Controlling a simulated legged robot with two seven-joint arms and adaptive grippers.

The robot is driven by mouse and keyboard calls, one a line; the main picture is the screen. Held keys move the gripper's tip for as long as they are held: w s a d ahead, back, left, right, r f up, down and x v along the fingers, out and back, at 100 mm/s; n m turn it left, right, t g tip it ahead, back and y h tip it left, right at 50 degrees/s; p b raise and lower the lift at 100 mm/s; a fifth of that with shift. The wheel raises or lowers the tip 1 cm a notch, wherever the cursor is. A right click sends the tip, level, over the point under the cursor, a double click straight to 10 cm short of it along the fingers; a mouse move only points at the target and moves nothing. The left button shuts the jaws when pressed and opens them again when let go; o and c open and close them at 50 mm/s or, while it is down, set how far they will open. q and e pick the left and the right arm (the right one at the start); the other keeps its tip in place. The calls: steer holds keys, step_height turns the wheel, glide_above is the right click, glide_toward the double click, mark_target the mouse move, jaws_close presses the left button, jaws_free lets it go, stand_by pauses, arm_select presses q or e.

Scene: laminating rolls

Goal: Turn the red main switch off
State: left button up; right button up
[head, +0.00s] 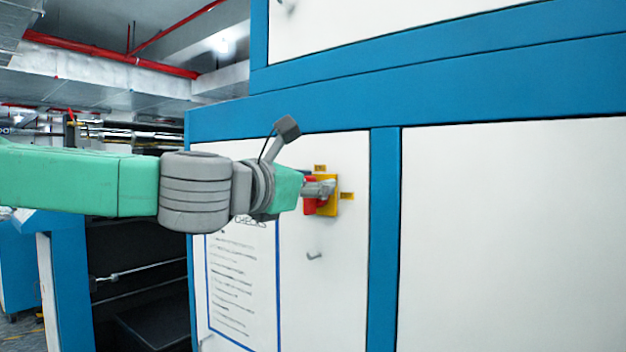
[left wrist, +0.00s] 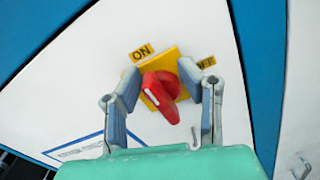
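The red main switch (head: 310,196) sits on a yellow plate (head: 331,206) on a white cabinet door. In the left wrist view the red knob (left wrist: 162,92) shows between my fingers, with an ON label (left wrist: 142,52) at upper left and an OFF label (left wrist: 206,62), partly hidden, at right. My left gripper (head: 318,188) is at the switch. In the left wrist view my left gripper (left wrist: 159,76) has its two fingers spread on either side of the knob. The right fingertip is close to the knob; I cannot tell if it touches. My right gripper is not in view.
A paper notice with a blue border (head: 235,285) is on the same door, below my arm. A small hook-like handle (head: 314,256) sticks out below the switch. Blue frame strips (head: 384,240) border the white panels. A dark open bay (head: 140,270) lies at left.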

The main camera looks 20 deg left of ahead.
arm_select(q)
steer(key=shift+w+a, duration=0.15)
steer(key=v, duration=1.6)
stand_by(1.2)
stand_by(0.5)
step_height(320, 180, up, 10)
stand_by(0.4)
